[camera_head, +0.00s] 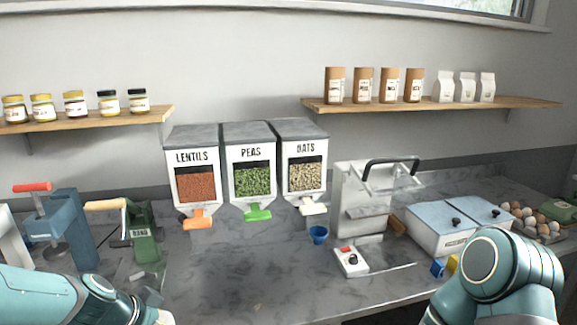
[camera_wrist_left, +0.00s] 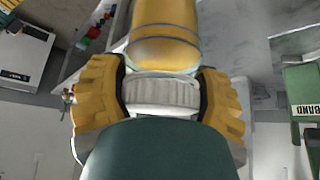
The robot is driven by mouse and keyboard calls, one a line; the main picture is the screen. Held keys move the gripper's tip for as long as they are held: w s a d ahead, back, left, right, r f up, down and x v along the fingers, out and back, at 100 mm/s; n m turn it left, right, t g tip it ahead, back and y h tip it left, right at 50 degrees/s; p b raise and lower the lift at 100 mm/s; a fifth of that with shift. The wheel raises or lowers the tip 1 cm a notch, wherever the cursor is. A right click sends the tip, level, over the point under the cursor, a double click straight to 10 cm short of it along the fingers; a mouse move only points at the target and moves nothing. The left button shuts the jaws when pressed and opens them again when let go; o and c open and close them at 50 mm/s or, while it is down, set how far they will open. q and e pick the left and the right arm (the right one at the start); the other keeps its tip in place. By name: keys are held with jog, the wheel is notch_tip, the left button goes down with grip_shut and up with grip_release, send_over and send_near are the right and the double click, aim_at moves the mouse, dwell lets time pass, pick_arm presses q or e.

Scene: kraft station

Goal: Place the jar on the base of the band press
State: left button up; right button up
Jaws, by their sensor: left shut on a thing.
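The band press is the green device with a wooden-handled lever (camera_head: 143,238) at the left of the counter; its lettered green side (camera_wrist_left: 303,108) shows at the right edge of the left wrist view. The jar (camera_wrist_left: 164,45) has an amber body and a ribbed whitish lid. My left gripper (camera_wrist_left: 162,92) is shut around the jar at its lid, one yellow finger on each side. The jar is hidden in the head view. My left arm comes in at the bottom left, in front of the press. My right arm is at the bottom right, with its gripper out of view.
A blue press (camera_head: 68,230) with a red handle stands left of the band press. Dispensers (camera_head: 250,170) for lentils, peas and oats hang behind. A sealer (camera_head: 360,205), a blue cup (camera_head: 318,235) and lidded bins (camera_head: 440,225) stand right. The middle counter is mostly clear.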

pick_arm(q)
jog(key=w+d+f+n+t+y+b, duration=0.1)
jog(key=w+d+f+n+y, duration=0.2)
jog(key=d+f+n, duration=0.4)
jog(key=shift+d+f+y, duration=0.3)
jog(key=shift+f+y, duration=0.1)
jog(key=shift+y, duration=0.1)
